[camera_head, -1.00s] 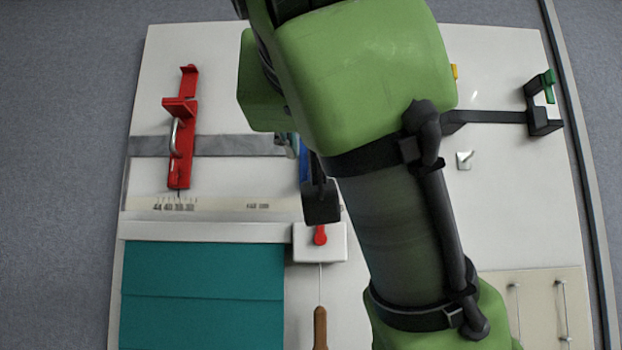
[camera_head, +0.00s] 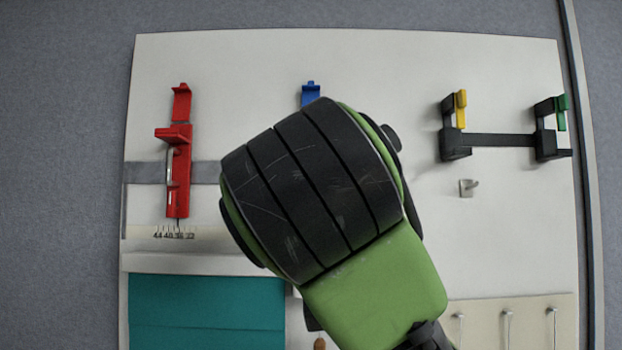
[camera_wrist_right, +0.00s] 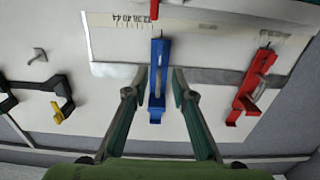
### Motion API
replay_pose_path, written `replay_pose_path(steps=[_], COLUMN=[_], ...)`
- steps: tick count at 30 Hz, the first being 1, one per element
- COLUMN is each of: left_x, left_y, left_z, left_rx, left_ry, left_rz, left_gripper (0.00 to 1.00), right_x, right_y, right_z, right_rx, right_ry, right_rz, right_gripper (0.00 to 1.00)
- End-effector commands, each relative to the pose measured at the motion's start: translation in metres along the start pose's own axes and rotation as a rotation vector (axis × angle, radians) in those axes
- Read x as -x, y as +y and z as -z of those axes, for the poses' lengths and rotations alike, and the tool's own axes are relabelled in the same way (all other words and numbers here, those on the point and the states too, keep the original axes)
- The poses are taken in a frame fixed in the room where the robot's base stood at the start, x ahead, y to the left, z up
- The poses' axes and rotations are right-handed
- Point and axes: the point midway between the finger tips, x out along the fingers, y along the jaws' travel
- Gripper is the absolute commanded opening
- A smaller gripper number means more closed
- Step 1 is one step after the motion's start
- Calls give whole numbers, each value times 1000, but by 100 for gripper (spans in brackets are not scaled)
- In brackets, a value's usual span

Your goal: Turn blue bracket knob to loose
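The blue bracket (camera_wrist_right: 160,50) hangs on the white board, upside down in the right wrist view. In the head view only its top tab (camera_head: 311,93) shows; my right arm hides the rest. My right gripper (camera_wrist_right: 155,86) is open, with one finger to each side of the bracket's lower part in the wrist view. I see nothing between the fingers but the bracket; whether they touch it, I cannot tell. The knob's setting is too small to read. In the head view the right gripper is hidden behind my arm. My left gripper is not in view.
A red bracket (camera_head: 178,180) stands left of the blue one on a grey strip. Black holders with a yellow tab (camera_head: 461,108) and a green tab (camera_head: 562,113) are at the right. A small hook (camera_head: 468,187) and a teal panel (camera_head: 205,313) sit lower.

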Motion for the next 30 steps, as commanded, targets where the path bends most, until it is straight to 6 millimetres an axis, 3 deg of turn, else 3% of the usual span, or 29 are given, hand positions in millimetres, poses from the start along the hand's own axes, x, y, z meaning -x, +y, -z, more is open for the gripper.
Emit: replay_pose_path(steps=[1, 6, 12, 18, 26, 29, 30], left_x=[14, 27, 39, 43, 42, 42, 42], left_y=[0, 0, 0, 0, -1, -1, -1], left_z=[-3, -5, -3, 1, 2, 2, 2], left_rx=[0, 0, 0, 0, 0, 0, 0], left_ry=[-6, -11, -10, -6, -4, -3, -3], left_rz=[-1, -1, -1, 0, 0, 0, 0], left_gripper=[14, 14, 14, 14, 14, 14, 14], right_x=[-2, -40, -71, -83, -84, -84, -84], right_y=[0, 1, 0, 0, 0, 0, 0], right_z=[5, 3, 1, 0, -1, -1, -1], right_rx=[3, 3, 3, 1, 1, 1, 1], right_ry=[-3, -5, -5, -2, -1, -1, -1], right_rz=[1, -4, -2, 0, 1, 1, 1], right_gripper=[24, 24, 24, 24, 24, 0, 0])
